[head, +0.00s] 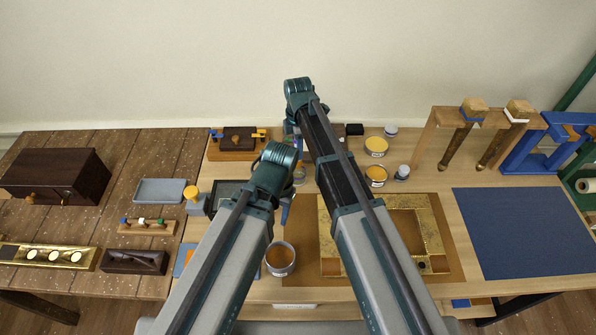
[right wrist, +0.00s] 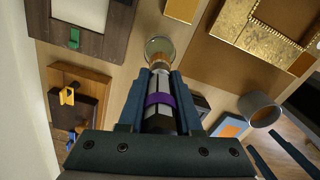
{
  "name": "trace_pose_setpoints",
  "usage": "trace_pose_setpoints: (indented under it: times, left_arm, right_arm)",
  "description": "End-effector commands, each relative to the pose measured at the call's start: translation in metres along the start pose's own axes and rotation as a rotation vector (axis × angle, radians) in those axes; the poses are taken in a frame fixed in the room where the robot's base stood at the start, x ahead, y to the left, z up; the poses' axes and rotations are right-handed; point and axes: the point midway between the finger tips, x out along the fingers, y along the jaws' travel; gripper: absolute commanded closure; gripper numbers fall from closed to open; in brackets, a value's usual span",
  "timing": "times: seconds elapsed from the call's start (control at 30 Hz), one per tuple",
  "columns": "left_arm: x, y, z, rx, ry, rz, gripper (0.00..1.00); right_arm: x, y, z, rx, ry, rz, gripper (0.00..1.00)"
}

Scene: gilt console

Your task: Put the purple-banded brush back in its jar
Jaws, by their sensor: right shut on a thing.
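The purple-banded brush (right wrist: 160,101) is in my right gripper (right wrist: 153,88), which is shut on it in the right wrist view. Its purple band shows between the fingers, and its far end points at a small round clear jar (right wrist: 159,47). The brush end overlaps the jar's near edge in the picture; I cannot tell whether it is inside. In the head view the jar (head: 300,174) is partly hidden between my arms, and the brush is hidden. My left gripper (right wrist: 281,157) shows at the lower right of the wrist view, its two fingers apart with nothing between them.
A grey cup (head: 280,259) stands in front of the jar. A gilt frame (head: 332,240) lies on a brown mat (head: 299,240) to the right. Yellow tins (head: 376,147) stand behind it. A wooden block stand (head: 232,154) is at the back left. The blue mat (head: 520,230) is clear.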

Motion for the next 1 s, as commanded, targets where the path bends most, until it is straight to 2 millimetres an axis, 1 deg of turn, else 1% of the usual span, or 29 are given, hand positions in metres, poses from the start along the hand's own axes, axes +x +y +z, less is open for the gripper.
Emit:
trace_pose_setpoints:
  times: [0.03, 0.1, 0.2, 0.47, 0.57, 0.7, 0.8, 1.0]
  left_arm:
    - [0.017, 0.002, -0.001, 0.0, 0.0, 0.0, 0.5]
    - [0.028, 0.003, -0.002, -0.001, 0.0, 0.0, 0.5]
    - [0.04, 0.004, -0.002, -0.001, 0.0, 0.0, 0.5]
    - [0.043, 0.004, -0.003, -0.001, 0.0, 0.0, 0.5]
    - [0.051, 0.005, -0.003, -0.001, 0.0, 0.0, 0.5]
    - [0.07, 0.007, -0.004, -0.001, 0.0, 0.0, 0.5]
    - [0.079, 0.007, -0.005, -0.001, 0.0, 0.0, 0.5]
    - [0.077, 0.007, -0.005, -0.001, 0.0, 0.0, 0.5]
  right_arm:
    - [0.017, 0.0, 0.0, 0.001, 0.0, 0.0, 1.0]
    - [0.029, 0.0, 0.0, 0.001, 0.0, 0.0, 1.0]
    - [0.04, 0.0, 0.0, 0.001, 0.0, 0.0, 1.0]
    - [0.043, 0.0, 0.0, 0.002, 0.0, 0.0, 1.0]
    - [0.052, 0.0, 0.001, 0.002, 0.0, 0.0, 1.0]
    - [0.07, 0.0, 0.001, 0.002, 0.0, 0.0, 1.0]
    - [0.08, 0.0, 0.001, 0.002, 0.0, 0.0, 1.0]
    - [0.078, 0.0, 0.001, 0.002, 0.0, 0.0, 1.0]
